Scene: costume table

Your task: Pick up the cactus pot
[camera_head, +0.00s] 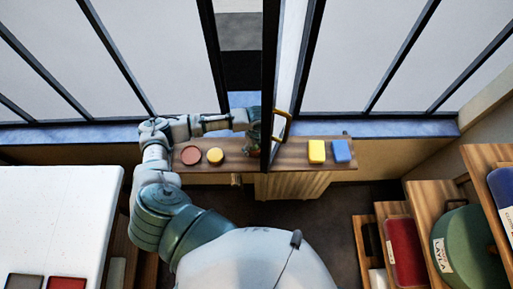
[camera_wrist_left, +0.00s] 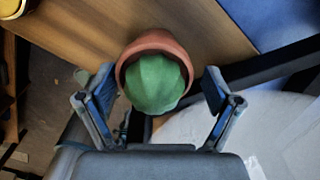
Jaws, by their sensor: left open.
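The cactus pot (camera_wrist_left: 155,78) shows in the left wrist view as a round green cactus in a reddish-brown pot on the wooden tabletop (camera_wrist_left: 85,25). My left gripper (camera_wrist_left: 158,88) is open, with one finger on each side of the pot. No firm grip shows, and I cannot tell whether either finger touches it. In the head view my left arm reaches right across the back, with its gripper (camera_head: 252,128) by the dark upright frame. The pot is mostly hidden there. My right gripper is in neither view.
On the narrow wooden table (camera_head: 285,153) are a red round item (camera_head: 191,155), a yellow round item (camera_head: 215,155), a yellow block (camera_head: 317,151) and a blue block (camera_head: 340,150). A dark upright frame (camera_head: 268,80) with a yellow handle (camera_head: 281,126) stands close to the gripper.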

